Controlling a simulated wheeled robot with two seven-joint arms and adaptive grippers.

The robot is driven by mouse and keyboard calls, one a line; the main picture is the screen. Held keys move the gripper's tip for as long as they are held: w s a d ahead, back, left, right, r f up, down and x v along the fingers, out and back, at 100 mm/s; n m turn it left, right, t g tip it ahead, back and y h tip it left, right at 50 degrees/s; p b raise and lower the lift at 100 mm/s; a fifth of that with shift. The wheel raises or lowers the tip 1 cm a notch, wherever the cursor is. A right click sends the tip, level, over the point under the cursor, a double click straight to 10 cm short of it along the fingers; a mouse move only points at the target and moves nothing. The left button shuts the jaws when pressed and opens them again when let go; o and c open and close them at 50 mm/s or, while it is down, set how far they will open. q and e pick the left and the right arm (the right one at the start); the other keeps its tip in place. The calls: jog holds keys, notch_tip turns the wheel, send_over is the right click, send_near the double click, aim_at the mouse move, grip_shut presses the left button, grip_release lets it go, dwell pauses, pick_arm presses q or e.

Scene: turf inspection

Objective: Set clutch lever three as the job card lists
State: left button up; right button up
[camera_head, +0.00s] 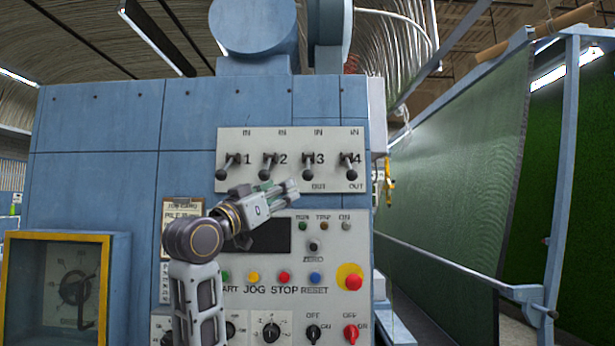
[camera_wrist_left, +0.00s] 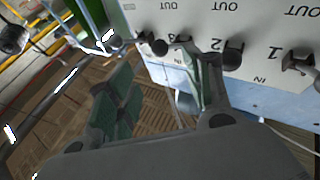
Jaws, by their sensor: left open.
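Clutch lever three (camera_head: 307,171) is a dark lever on the white panel (camera_head: 232,137) numbered 1 to 4. In the head view its knob sits below its pivot, towards the OUT label, much like its neighbours. My left gripper (camera_head: 293,188) is open and empty, just below levers two and three, apart from them as far as I can tell. In the left wrist view its fingers (camera_wrist_left: 160,100) are spread, one overlapping the panel around numbers 2 and 3. The job card (camera_head: 184,207) is mostly hidden behind my left arm; its lower lines are unreadable.
Lever two (camera_head: 267,168) and lever four (camera_head: 349,168) stand close on either side. Below are a dark display (camera_head: 263,237), coloured buttons and a red stop knob (camera_head: 350,279). Green turf (camera_head: 450,150) hangs on a blue frame at right.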

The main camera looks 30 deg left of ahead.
aim_at(305, 177)
pick_arm(q)
jog(key=p+x, duration=0.2)
jog(key=x, duration=0.5)
jog(key=shift+w+d+r, duration=0.1)
jog(key=shift+r, duration=0.05)
jog(key=p+x, duration=0.1)
jog(key=x, duration=0.3)
jog(key=shift+p+x, duration=0.35)
jog(key=shift+x, duration=0.5)
pick_arm(e)
jog(key=shift+s+a+r, duration=0.1)
jog(key=shift+a+r, duration=0.05)
jog(key=shift+r, duration=0.5)
jog(key=shift+s+a+r, duration=0.15)
jog(key=shift+a+r, duration=0.05)
jog(key=shift+r, duration=0.45)
jog(key=shift+s+a+r, duration=0.1)
jog(key=shift+a+r, duration=0.05)
jog(key=shift+r, duration=0.5)
pick_arm(q)
grip_shut()
pick_arm(e)
jog(key=shift+a, duration=0.65)
